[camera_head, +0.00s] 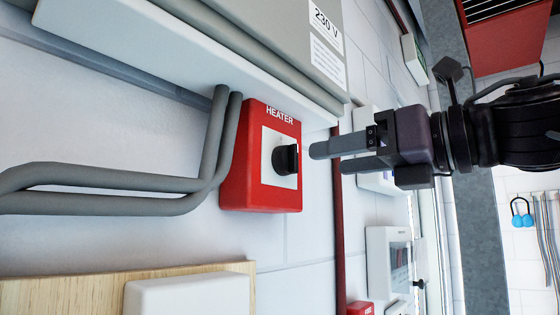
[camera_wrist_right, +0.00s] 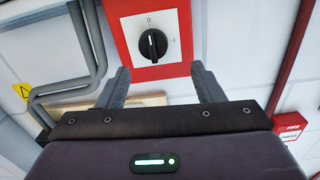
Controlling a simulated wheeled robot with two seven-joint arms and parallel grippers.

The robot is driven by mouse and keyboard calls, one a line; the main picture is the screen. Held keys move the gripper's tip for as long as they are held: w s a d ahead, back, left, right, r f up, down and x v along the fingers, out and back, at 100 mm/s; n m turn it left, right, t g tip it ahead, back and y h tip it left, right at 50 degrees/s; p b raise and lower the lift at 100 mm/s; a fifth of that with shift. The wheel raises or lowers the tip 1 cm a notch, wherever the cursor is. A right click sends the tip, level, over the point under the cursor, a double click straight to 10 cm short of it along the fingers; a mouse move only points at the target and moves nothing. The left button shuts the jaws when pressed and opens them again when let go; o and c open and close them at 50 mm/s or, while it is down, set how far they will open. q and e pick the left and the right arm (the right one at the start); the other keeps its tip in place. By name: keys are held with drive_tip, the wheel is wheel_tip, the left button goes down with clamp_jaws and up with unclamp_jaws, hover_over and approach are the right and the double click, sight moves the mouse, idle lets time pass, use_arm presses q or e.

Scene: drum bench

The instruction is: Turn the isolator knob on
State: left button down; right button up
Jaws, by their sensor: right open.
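The isolator is a red box labelled HEATER (camera_head: 235,160) on the white wall, with a pale square plate and a black knob (camera_head: 286,159) on its face. The knob also shows in the right wrist view (camera_wrist_right: 153,45), its white mark pointing up toward the 0 on the plate. My right gripper (camera_head: 328,157) comes in from the right, with its fingers pointing at the knob and a small gap between them. In the right wrist view, its two fingers (camera_wrist_right: 160,84) are spread apart, below the knob in the picture, with nothing between them. My left gripper is not in view.
A wooden board (camera_head: 70,295) with a white box is below. A red pipe (camera_head: 338,225) runs along the wall near the box.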

sight(297, 158)
drive_tip(key=shift+n, duration=0.3)
drive_tip(key=a+p, duration=0.1)
drive_tip(key=w+a+p, duration=0.1)
drive_tip(key=a, duration=0.1)
drive_tip(key=w+a+r+p, duration=0.1)
drive_tip(key=a, duration=0.1)
drive_tip(key=shift+w+a, duration=0.15)
drive_tip(key=shift+w, duration=0.1)
drive_tip(key=shift+w+a+p, duration=0.25)
drive_tip(key=shift+p, duration=0.1)
drive_tip(key=shift+f, duration=0.1)
drive_tip(key=shift+c, duration=0.4)
drive_tip(key=c, duration=0.9)
